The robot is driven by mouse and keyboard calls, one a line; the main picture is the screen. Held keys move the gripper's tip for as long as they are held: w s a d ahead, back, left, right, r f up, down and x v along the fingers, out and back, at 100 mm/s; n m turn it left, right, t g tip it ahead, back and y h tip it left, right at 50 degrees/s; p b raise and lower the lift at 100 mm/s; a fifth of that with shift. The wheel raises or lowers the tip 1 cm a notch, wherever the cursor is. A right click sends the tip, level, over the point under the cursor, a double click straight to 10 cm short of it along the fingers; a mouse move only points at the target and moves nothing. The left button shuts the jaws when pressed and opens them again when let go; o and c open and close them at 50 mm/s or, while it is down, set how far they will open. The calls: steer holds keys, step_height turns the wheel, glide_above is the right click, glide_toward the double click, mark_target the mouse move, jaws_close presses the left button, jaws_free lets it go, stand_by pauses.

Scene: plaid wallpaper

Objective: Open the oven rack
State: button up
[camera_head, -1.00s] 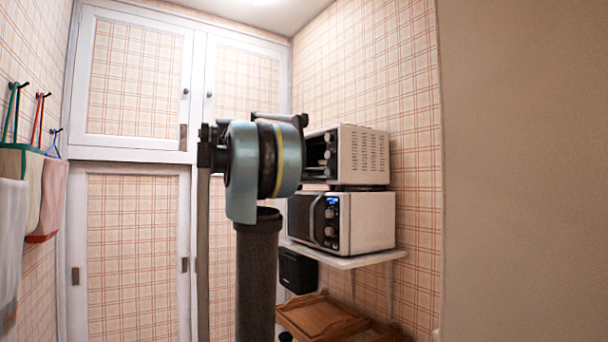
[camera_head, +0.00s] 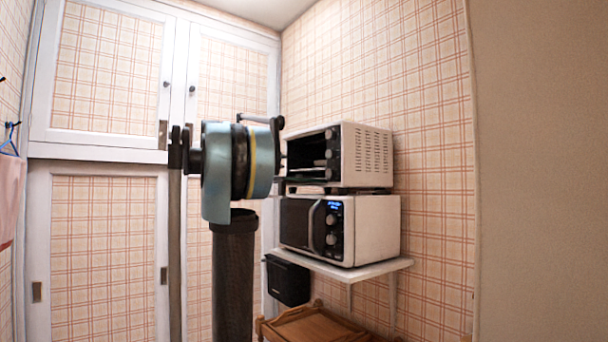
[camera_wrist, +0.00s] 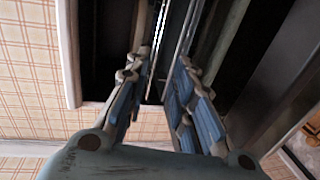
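The toaster oven (camera_head: 368,152) is a pale box with a dark open front and knobs, standing on the microwave. Its front opening faces left in the head view. My gripper (camera_wrist: 158,78) has two blue-padded fingers spread apart in the wrist view. Thin bright metal rods of the rack (camera_wrist: 160,38) run into the dark opening, beyond and between the fingertips. I cannot tell whether the fingers touch the rods. In the head view my own arm hides most of the gripper and part of the oven front.
The microwave (camera_head: 372,225) stands on a white wall shelf (camera_head: 378,268). A black box (camera_head: 288,281) is below the shelf, with a wooden tray (camera_head: 312,326) lower down. White cupboards (camera_head: 97,156) fill the back wall. A plain wall edge is on the right.

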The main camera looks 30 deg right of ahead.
steer(key=x, duration=1.5)
steer(key=shift+f, duration=0.1)
jaws_close()
